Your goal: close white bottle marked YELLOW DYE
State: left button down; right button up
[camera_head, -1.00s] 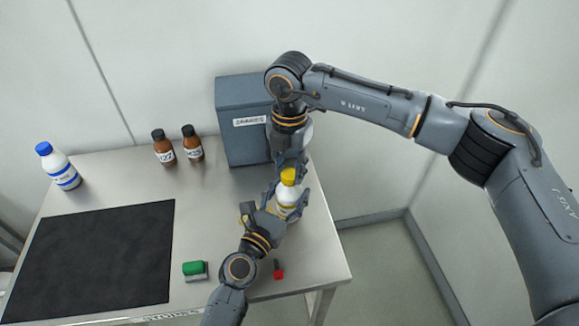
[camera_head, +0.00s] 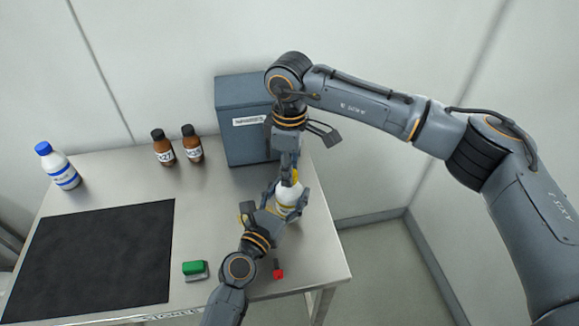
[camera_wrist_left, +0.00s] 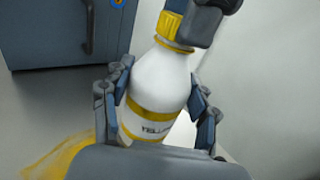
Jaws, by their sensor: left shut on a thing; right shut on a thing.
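The white bottle (camera_head: 287,199) with yellow bands and partly visible lettering stands near the right edge of the table. In the left wrist view the bottle (camera_wrist_left: 160,80) is tilted in the picture, with the yellow cap (camera_wrist_left: 171,25) at its neck. My left gripper (camera_head: 281,204) is shut around the bottle's body; its fingers (camera_wrist_left: 158,105) flank it in the wrist view. My right gripper (camera_head: 289,168) comes from above and is shut on the yellow cap, which it mostly hides in the head view. I cannot tell how tightly the cap is seated.
A grey cabinet (camera_head: 240,140) stands behind the bottle. Two brown bottles (camera_head: 164,150) (camera_head: 192,147) and a blue-capped white bottle (camera_head: 61,170) stand at the back. A green-topped block (camera_head: 195,270) and a small red item (camera_head: 278,273) lie in front. A black mat (camera_head: 95,260) covers the left.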

jog(key=o, duration=0.7)
jog(key=shift+r, duration=2.3)
jog(key=shift+c, duration=0.5)
